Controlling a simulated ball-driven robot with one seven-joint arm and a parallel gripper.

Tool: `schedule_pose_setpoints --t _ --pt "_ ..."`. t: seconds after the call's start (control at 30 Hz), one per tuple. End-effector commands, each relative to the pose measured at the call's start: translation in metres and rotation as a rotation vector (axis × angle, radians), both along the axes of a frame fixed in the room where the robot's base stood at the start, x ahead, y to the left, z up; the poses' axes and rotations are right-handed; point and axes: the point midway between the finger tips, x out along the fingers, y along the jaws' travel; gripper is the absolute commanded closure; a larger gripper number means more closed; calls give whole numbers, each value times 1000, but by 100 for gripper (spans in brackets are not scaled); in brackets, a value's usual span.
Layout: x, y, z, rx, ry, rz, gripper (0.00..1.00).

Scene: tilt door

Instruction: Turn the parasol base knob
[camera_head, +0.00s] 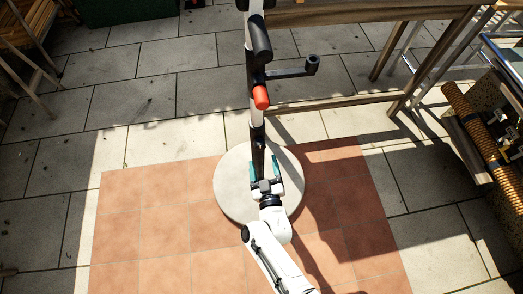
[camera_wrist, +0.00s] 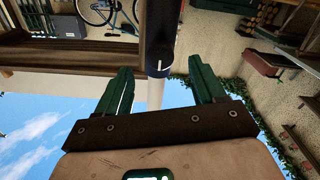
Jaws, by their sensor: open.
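The round pale parasol base (camera_head: 228,190) lies on the terracotta tiles, with the parasol pole (camera_head: 256,122) rising from it. A dark sleeve (camera_head: 258,148) surrounds the lower pole; in the wrist view a dark sleeve (camera_wrist: 161,35) ends above a pale length of pole (camera_wrist: 156,93). I cannot clearly make out a separate base knob. My gripper (camera_head: 262,163) is open, low over the base, its green fingers either side of the pole's line. In the wrist view the pole runs between the fingertips (camera_wrist: 158,64), with gaps on both sides. My gripper hides part of the base.
Higher on the pole are a red-tipped handle (camera_head: 261,97) and a crank arm with a dark knob (camera_head: 312,64) sticking out right. A wooden table (camera_head: 375,14) stands behind. A wooden chair (camera_head: 35,35) is at upper left. The tiles left of the base are clear.

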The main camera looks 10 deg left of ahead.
Motion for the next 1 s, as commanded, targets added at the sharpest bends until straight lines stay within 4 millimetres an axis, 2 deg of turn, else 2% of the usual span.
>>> schedule_pose_setpoints --t 0.1,0.33,1.0 --pt "-22 -6 3 -2 1 3 31" --pt "-45 -12 1 0 1 2 31" --pt "-49 -14 0 0 0 0 31"
